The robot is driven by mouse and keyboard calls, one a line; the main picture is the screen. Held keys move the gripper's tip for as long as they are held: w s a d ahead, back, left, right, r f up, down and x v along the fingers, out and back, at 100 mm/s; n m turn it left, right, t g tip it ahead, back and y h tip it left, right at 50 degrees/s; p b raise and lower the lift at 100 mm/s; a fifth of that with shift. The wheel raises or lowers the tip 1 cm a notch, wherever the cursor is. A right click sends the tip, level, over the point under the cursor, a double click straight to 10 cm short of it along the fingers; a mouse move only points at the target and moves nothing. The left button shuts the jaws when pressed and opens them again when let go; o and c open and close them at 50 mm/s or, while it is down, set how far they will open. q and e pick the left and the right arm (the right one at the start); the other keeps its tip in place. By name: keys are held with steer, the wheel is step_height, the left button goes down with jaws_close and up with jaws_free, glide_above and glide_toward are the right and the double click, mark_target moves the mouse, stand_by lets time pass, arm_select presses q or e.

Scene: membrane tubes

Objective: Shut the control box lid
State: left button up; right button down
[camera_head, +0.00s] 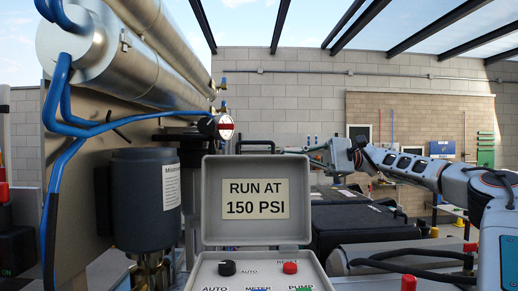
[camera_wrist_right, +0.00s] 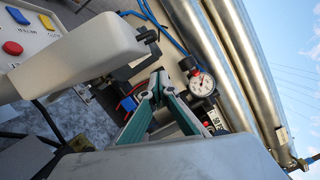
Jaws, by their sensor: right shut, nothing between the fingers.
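The grey control box (camera_head: 255,272) stands at the bottom centre of the head view. Its lid (camera_head: 212,205) is up, roughly upright, with a "RUN AT 150 PSI" label (camera_head: 255,199) on its inner face. My right gripper (camera_head: 313,152) is at the lid's upper right corner, seemingly behind it; its tips are partly hidden or too small to make out there. In the right wrist view my gripper (camera_wrist_right: 158,82) is shut and empty, beside the pale lid (camera_wrist_right: 90,48). Contact with the lid cannot be told. My left gripper is not in view.
A dark motor (camera_head: 145,200) and large metal tubes (camera_head: 150,50) with blue hoses stand left of the box. A pressure gauge (camera_head: 224,127) is behind the lid, also in the wrist view (camera_wrist_right: 202,84). A black case (camera_head: 350,225) lies to the right.

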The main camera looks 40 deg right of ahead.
steer(key=a+r, duration=0.2)
steer(key=a, duration=0.7)
steer(key=shift+w, duration=0.35)
